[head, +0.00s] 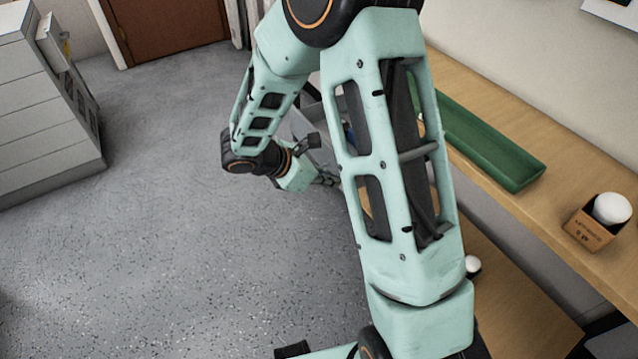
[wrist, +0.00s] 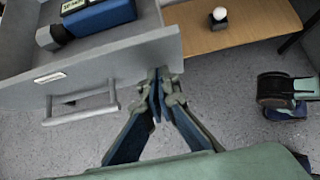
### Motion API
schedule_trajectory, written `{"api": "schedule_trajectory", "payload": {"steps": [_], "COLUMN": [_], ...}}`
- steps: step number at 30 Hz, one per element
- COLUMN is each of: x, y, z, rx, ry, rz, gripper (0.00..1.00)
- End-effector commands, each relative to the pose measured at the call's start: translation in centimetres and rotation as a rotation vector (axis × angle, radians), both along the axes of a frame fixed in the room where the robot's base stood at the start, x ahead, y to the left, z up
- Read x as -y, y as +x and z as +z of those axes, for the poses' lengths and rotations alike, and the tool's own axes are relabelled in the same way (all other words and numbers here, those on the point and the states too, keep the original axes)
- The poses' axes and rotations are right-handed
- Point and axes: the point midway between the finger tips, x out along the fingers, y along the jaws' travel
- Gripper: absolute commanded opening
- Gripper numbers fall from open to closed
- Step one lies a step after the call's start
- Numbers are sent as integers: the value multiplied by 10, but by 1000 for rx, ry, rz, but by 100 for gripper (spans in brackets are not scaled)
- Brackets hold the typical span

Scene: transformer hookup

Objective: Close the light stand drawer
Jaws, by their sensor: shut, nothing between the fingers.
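The grey drawer (wrist: 100,70) stands open at the upper left of the wrist view, with a bar handle (wrist: 82,108) and a small white label on its front. A blue and dark tool (wrist: 95,18) lies inside it. My gripper (wrist: 160,78) is shut and empty. Its fingertips overlap the right end of the drawer front in the picture; I cannot tell whether they touch it. In the head view my gripper (head: 328,180) is low, beyond my arm, beside the partly visible grey drawer (head: 302,125). My arm hides most of the drawer there.
A wooden bench (head: 480,85) on the right bears a green tray (head: 490,140) and a cardboard box (head: 590,228) with a white bulb. A lower wooden surface (head: 510,300) has another white bulb (head: 472,264). A grey cabinet (head: 40,110) stands far left. The floor between is clear.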

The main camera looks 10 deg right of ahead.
Motion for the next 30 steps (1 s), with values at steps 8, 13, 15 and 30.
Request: {"api": "schedule_trajectory", "payload": {"steps": [8,13,15,30], "x": [5,5,6,89], "y": [1,1,2,27], "z": [0,1,1,1], "rx": [0,1,1,1], "ry": [0,0,-1,-4], "rz": [0,-1,-1,-6], "gripper": [0,0,0,0]}}
